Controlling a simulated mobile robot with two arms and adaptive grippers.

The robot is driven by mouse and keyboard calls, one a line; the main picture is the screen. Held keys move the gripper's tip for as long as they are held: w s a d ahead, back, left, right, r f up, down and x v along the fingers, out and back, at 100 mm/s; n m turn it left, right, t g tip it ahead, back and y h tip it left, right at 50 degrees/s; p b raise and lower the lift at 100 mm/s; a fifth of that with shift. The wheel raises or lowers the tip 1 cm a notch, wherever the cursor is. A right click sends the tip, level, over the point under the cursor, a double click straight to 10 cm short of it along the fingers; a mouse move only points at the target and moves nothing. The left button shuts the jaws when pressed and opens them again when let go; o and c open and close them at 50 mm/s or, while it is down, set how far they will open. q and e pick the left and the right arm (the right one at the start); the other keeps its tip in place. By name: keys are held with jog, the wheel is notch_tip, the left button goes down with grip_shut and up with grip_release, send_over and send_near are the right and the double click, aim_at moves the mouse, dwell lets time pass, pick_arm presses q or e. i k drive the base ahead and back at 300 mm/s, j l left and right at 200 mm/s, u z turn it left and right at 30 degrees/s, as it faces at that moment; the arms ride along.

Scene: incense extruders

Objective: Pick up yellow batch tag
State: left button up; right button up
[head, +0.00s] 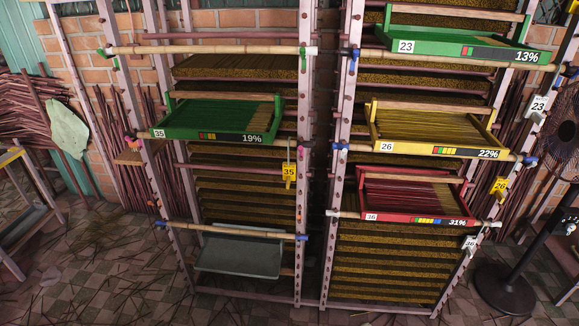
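Two yellow batch tags show in the head view. One yellow tag (289,172), marked 35, hangs on the middle post of the rack, right of the green tray (205,135) marked 35 and 19%. The other yellow tag (499,187), which seems to read 26, hangs on the right post, near the yellow tray (432,149) marked 26 and 22%. Neither of my grippers is in view.
A green tray (465,51) marked 23, a red tray (420,218) and an empty grey tray (238,257) sit in the rack. White tags (538,105) hang on the right. Bamboo bars (210,50) cross the front. A black fan stand (505,290) stands right.

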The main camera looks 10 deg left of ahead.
aim_at(288, 169)
jog(key=i+j+z, duration=0.15)
jog(key=z, duration=0.2)
jog(key=i+j+z, duration=0.1)
jog(key=j+z, duration=0.2)
jog(key=j, duration=0.15)
jog(key=i+j+z, duration=0.1)
jog(key=j+z, duration=0.25)
